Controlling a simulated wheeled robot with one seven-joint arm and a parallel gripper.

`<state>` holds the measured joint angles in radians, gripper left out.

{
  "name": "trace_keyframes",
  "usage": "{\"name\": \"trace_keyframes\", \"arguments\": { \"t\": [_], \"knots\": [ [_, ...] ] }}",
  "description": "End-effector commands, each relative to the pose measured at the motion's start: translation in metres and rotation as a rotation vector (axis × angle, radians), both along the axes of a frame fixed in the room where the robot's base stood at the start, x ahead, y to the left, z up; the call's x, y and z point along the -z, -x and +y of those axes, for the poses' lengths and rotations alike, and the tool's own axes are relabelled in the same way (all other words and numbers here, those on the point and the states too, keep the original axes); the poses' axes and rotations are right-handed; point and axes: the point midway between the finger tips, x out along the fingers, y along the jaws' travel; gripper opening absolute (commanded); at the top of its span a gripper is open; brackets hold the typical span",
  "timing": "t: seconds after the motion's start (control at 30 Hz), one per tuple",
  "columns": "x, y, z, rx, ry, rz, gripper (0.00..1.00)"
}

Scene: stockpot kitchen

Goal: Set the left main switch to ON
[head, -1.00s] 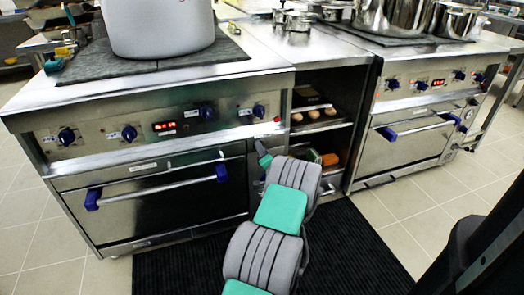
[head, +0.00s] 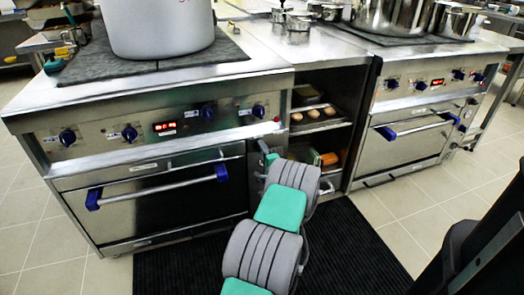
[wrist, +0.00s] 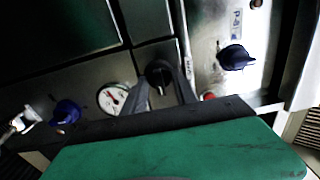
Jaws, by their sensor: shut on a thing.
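The left stove (head: 70,165) stands on the left in the head view. In the wrist view a black rotary switch (wrist: 159,73) sits on its metal panel. My gripper (wrist: 166,82) is at this switch, with one grey finger on each side, shut on it. The fingers partly cover the switch, and I cannot read its position or any ON mark. In the head view my arm hides the switch and the fingertips at the stove's lower right side.
A round gauge (wrist: 114,98) and blue knobs (wrist: 236,57) are close to my gripper. A big pot (head: 160,28) stands on the left stove. Open shelves (head: 318,118) and a right stove (head: 415,125) are to the right. A black mat (head: 350,250) covers the floor in front.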

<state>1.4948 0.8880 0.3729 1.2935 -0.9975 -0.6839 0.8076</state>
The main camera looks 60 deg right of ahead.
Motion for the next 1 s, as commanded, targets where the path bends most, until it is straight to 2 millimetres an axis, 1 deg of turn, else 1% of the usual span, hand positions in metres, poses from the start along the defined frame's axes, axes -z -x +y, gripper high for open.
{"name": "trace_keyframes", "arguments": {
  "t": [0.37,0.4,0.6,0.63,0.87,0.93,1.0],
  "knots": [
    [0.000,0.001,-0.001,0.003,-0.003,-0.003,0.00],
    [0.000,0.001,-0.001,0.003,-0.003,-0.003,0.36],
    [0.000,0.001,0.000,0.001,-0.003,-0.003,0.52],
    [0.000,0.001,0.000,0.001,-0.003,-0.003,0.54],
    [0.000,0.001,0.000,0.000,-0.003,-0.003,0.54],
    [0.000,0.004,0.003,0.001,-0.004,-0.003,0.54],
    [-0.001,0.012,0.010,0.003,-0.006,-0.002,0.54]
  ]
}}
